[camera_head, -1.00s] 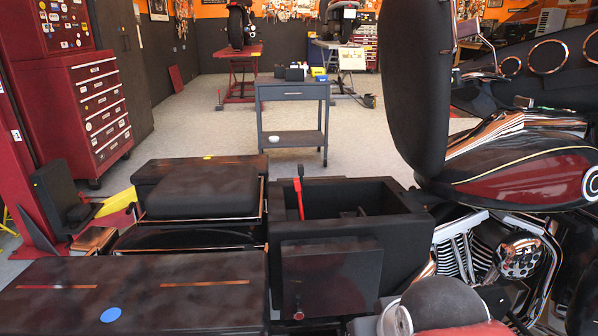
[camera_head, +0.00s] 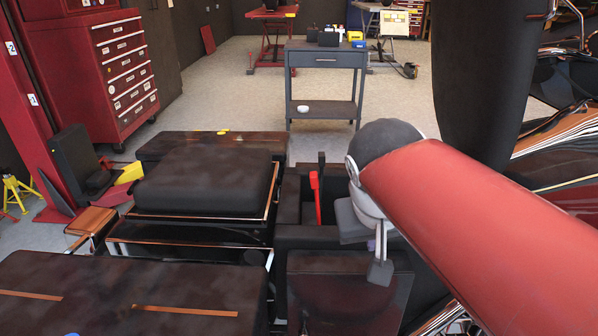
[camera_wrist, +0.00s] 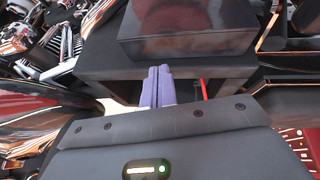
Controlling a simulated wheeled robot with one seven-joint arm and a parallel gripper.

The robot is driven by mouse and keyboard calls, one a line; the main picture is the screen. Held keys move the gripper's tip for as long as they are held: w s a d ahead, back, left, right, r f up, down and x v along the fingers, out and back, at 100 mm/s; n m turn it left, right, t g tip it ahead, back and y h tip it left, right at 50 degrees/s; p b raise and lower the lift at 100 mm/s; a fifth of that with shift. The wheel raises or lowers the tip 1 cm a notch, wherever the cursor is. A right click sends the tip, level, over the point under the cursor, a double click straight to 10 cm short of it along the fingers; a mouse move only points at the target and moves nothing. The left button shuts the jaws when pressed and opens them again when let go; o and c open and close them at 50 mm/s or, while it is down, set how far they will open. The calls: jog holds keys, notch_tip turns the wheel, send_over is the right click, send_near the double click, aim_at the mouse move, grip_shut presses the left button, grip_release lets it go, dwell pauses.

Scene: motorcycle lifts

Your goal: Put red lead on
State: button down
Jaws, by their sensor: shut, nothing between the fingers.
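The red lead (camera_head: 315,197) stands upright at the left side of the open black box (camera_head: 293,237), and its lower end is hidden inside. It also shows as a thin red strip in the wrist view (camera_wrist: 203,89), just right of the fingers. My gripper (camera_wrist: 159,71) has two purple fingers pressed together with nothing between them. In the head view my arm reaches in from the right, and the gripper is over the right part of the box, apart from the lead. My arm hides much of the box opening.
A dark seat pad (camera_head: 205,182) and flat dark panels lie left of the box. A tall black seat (camera_head: 480,80) stands upright on the right, close to my arm. A grey cart (camera_head: 325,58) stands behind on open floor. A red tool cabinet (camera_head: 122,75) is at the left.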

jog(key=w+a+r+h, duration=0.1)
jog(key=w+a+r, duration=0.1)
jog(key=w+a, duration=0.3)
jog(key=w+a+r+m+h+b, duration=0.1)
jog(key=w+a, duration=0.4)
jog(key=a, duration=0.3)
jog(key=w+a+r+m+h, duration=0.1)
jog(key=w+a+r+h, duration=0.1)
jog(key=w+a, duration=0.3)
jog(key=shift+w+a+r+b, duration=0.1)
jog(key=shift+a+r+b, duration=0.1)
jog(key=shift+a, duration=0.5)
jog(key=shift+w+a+r+b, duration=0.1)
jog(key=shift+a+r+b, duration=0.05)
jog(key=shift+a, duration=0.5)
jog(key=b+x, duration=0.1)
jog(key=x, duration=0.8)
jog(key=shift+w+d+r, duration=0.1)
jog(key=shift+w+d, duration=0.05)
jog(key=d, duration=0.3)
jog(key=shift+w+d+r, duration=0.1)
jog(key=shift+d, duration=0.5)
jog(key=shift+d, duration=0.15)
